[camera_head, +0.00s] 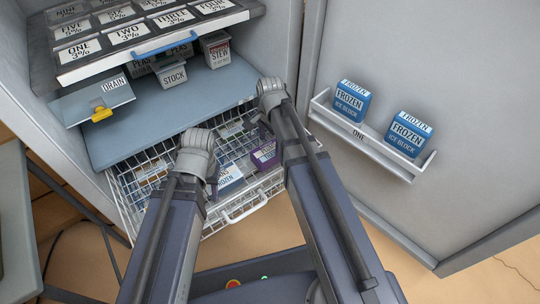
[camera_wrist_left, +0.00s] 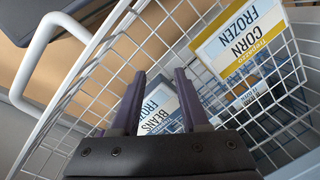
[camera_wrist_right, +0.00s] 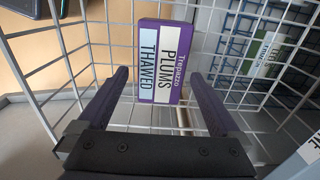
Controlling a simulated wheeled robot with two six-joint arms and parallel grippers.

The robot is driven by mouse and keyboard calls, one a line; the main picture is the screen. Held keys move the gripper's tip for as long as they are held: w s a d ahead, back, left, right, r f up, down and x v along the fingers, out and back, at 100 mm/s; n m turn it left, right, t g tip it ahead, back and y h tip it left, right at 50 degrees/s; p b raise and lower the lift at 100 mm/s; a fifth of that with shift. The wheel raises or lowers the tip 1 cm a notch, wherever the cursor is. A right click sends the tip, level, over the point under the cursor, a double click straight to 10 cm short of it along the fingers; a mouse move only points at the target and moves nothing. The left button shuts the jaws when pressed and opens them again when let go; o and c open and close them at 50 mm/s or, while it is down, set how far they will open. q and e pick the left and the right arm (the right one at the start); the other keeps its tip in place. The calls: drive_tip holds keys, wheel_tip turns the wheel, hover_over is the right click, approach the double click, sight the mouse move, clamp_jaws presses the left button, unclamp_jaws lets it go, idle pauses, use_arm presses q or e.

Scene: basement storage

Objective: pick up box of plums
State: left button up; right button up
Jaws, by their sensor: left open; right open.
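The box of plums (camera_wrist_right: 163,62) is purple with a white and pale-blue label reading PLUMS THAWED. In the right wrist view it shows in the wire basket, in line with the gap between the fingers of my right gripper (camera_wrist_right: 157,74). That gripper is open, with a finger on each side of the box in the picture; I cannot tell how deep they reach. In the head view the purple box (camera_head: 265,155) shows beside my right arm. My left gripper (camera_wrist_left: 160,75) is open over a blue frozen beans box (camera_wrist_left: 160,110) and holds nothing.
The wire basket (camera_head: 243,211) is pulled out below a blue-grey shelf (camera_head: 210,88). A frozen corn box (camera_wrist_left: 238,38) stands in it. Above are a labelled drawer (camera_head: 135,35) and stock containers (camera_head: 172,75). The open door on the right holds frozen ice blocks (camera_head: 408,135).

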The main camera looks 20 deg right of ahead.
sight(270, 149)
use_arm(q)
drive_tip(key=shift+f+b, duration=2.55)
drive_tip(key=shift+f, duration=0.1)
use_arm(e)
drive_tip(key=shift+w+f, duration=0.15)
drive_tip(key=shift+f, duration=2.5)
use_arm(q)
drive_tip(key=shift+r, duration=0.1)
use_arm(e)
drive_tip(key=shift+r, duration=0.1)
drive_tip(key=c, duration=1.4)
use_arm(q)
wheel_tip(270, 149, up, 10)
drive_tip(key=p, duration=1)
use_arm(e)
wheel_tip(270, 149, up, 10)
